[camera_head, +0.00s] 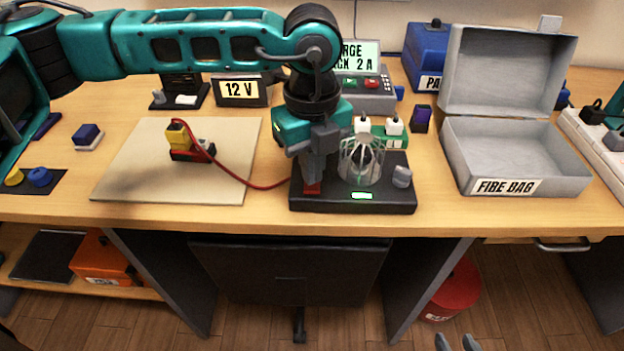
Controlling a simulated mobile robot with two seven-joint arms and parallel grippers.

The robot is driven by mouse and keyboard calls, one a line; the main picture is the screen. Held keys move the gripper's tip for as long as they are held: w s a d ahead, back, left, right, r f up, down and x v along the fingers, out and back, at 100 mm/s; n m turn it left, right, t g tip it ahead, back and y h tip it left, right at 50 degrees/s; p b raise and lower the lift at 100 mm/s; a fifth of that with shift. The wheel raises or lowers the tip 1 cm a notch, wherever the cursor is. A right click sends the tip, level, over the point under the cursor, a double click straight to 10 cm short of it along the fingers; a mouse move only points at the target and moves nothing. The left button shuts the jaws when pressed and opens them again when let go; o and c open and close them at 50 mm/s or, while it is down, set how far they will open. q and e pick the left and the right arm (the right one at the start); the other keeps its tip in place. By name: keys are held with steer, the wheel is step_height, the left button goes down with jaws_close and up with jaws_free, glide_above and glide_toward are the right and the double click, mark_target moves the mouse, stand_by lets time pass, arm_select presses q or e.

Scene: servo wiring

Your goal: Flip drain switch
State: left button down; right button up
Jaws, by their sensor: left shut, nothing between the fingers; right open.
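The drain unit is a black base (390,203) with a wire cage (360,160), a lit green display (361,196) and a grey knob (402,176). A red switch (312,189) sits at its left end. My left gripper (312,183) points down, shut and empty, with its fingertips right at the red switch and partly hiding it. I cannot tell whether they touch, or which way the switch is set. My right gripper (457,342) shows only as two grey fingertips at the bottom edge, apart and empty, away from the base.
A red cable (250,182) runs from the yellow-and-black connector (182,138) on the beige mat (120,187) to the base. The open fire bag box (535,187) stands at right. A 12 V display (240,91) and charger (372,95) stand behind.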

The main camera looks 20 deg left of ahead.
stand_by(0.6)
arm_select(q)
steer(key=shift+f+b, duration=0.95)
steer(key=shift+f, duration=0.05)
stand_by(0.3)
steer(key=shift+r+p, duration=1.85)
steer(key=shift+r, duration=1.7)
